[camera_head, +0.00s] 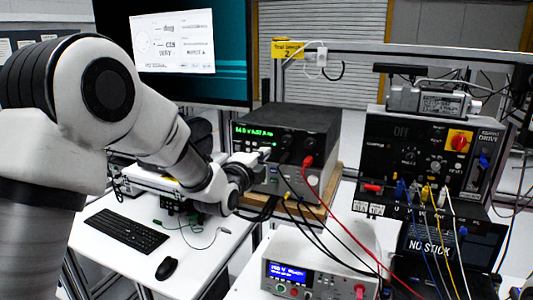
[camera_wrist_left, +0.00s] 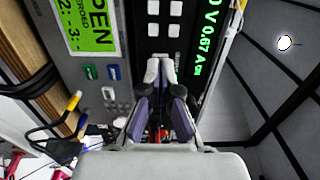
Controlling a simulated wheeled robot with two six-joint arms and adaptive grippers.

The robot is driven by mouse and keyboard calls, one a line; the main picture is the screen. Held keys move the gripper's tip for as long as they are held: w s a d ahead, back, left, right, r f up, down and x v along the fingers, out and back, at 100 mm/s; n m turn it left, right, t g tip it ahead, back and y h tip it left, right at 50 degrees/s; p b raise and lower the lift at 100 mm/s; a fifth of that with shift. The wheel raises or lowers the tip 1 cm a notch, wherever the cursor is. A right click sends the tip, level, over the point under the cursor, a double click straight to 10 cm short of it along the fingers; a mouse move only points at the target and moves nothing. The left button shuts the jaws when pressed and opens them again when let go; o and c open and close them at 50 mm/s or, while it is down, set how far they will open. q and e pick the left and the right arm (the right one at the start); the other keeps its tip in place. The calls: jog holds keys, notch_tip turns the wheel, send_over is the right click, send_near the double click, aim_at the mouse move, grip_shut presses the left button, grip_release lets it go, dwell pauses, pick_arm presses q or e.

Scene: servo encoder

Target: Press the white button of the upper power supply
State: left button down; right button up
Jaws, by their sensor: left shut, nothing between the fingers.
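A single white button (camera_wrist_left: 108,93) sits near a green and a blue one. My left gripper (camera_head: 258,160) is at the front panel. In the wrist view its fingers (camera_wrist_left: 162,72) are shut and empty, tips over the dark panel strip below the pale buttons. Whether they touch the panel cannot be told. My right gripper is not in view.
Red and black leads (camera_head: 318,190) hang from the supply's front, beside my left gripper. A lower power supply (camera_head: 310,270) with a blue display stands in front. A drive unit (camera_head: 425,150) with cables is at right. A keyboard (camera_head: 127,230) and mouse (camera_head: 167,268) lie at left.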

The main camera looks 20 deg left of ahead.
pick_arm(q)
jog(key=shift+s, duration=0.65)
jog(key=s+b, duration=0.3)
jog(key=s, duration=0.4)
jog(key=shift+s+a, duration=0.2)
jog(key=shift+s, duration=0.05)
